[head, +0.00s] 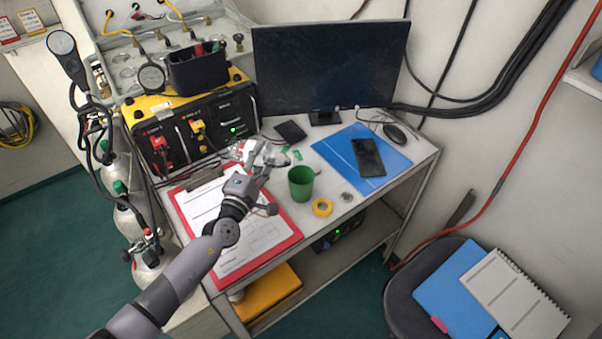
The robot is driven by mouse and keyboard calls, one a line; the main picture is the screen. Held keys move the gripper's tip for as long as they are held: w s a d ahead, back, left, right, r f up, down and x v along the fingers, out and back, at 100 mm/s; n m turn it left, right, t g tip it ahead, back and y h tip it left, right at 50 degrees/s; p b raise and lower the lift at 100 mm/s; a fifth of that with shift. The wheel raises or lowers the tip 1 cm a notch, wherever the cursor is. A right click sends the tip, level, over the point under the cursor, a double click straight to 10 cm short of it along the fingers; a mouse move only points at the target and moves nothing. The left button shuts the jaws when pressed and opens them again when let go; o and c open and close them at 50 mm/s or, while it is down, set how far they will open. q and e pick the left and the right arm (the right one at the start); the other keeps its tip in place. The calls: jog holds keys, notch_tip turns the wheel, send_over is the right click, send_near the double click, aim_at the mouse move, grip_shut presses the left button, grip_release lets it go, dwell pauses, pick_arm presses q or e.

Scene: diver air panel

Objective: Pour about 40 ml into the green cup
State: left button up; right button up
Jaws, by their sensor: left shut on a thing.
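The green cup (301,184) stands upright on the desk, near its front edge. My left gripper (262,172) is just left of the cup, shut on a small pale container (257,152). The container looks tipped well over to its side, with its greyish right end near the cup's upper left. My gripper fingers hide part of it. I cannot tell whether liquid is coming out, and the inside of the cup is too small to read. My right gripper is not in view.
A red clipboard (283,243) with papers lies under my left arm. A yellow tape roll (322,207) sits right of the cup. A blue folder (334,149) with a black phone (369,158) lies behind it. A monitor (330,65) and yellow-black panel (193,125) stand at the back.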

pick_arm(q)
jog(key=shift+r+m, duration=0.1)
jog(key=shift+m, duration=0.3)
jog(key=shift+r+m+p, duration=0.2)
jog(key=shift+m+p, duration=0.1)
jog(key=shift+p, duration=0.15)
jog(key=shift+a, duration=0.15)
jog(key=shift+w+a, duration=0.15)
jog(key=shift+a, duration=0.7)
jog(key=shift+w+a, duration=0.1)
jog(key=shift+a, duration=0.05)
dwell(0.7)
